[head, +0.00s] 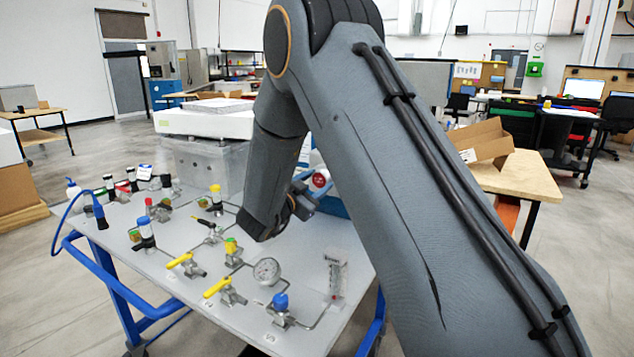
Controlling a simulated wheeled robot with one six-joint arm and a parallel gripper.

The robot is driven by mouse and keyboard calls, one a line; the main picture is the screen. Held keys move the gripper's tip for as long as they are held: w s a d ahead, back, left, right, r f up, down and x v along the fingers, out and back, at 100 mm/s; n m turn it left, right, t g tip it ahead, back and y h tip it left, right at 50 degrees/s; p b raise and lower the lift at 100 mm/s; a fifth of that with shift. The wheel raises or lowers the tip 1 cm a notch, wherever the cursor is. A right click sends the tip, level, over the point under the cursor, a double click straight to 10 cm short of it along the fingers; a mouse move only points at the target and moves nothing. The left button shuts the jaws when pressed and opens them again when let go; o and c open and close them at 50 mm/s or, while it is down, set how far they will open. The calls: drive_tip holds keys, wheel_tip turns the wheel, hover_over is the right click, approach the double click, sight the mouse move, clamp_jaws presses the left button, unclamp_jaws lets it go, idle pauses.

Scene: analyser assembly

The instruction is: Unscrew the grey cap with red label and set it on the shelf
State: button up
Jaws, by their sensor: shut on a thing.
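My gripper (304,192) is at the end of my arm, above the right back part of the grey panel table (325,240). My arm's wrist hides part of it. It is shut on a small round pale piece with a red face (320,179), which looks like the grey cap with red label. The piece is partly covered by the jaws, and I cannot tell whether it touches anything behind. No shelf can be clearly made out near the gripper.
Valves with yellow handles (215,287), a round gauge (267,271) and a blue-capped fitting (281,302) stand on the panel. Several capped fittings stand at its left back. A translucent bin (205,165) is behind. An open cardboard box (485,142) is at right.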

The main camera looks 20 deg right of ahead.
drive_tip(key=n+p, duration=0.6)
drive_tip(key=shift+r+n, duration=0.15)
drive_tip(key=shift+n, duration=0.25)
drive_tip(key=n+p, duration=0.4)
drive_tip(key=n, duration=0.2)
drive_tip(key=shift+n, duration=0.4)
drive_tip(key=n+p, duration=0.2)
drive_tip(key=n, duration=0.3)
drive_tip(key=shift+s, duration=0.1)
drive_tip(key=n+p, duration=0.2)
drive_tip(key=n, duration=0.3)
drive_tip(key=o, duration=1)
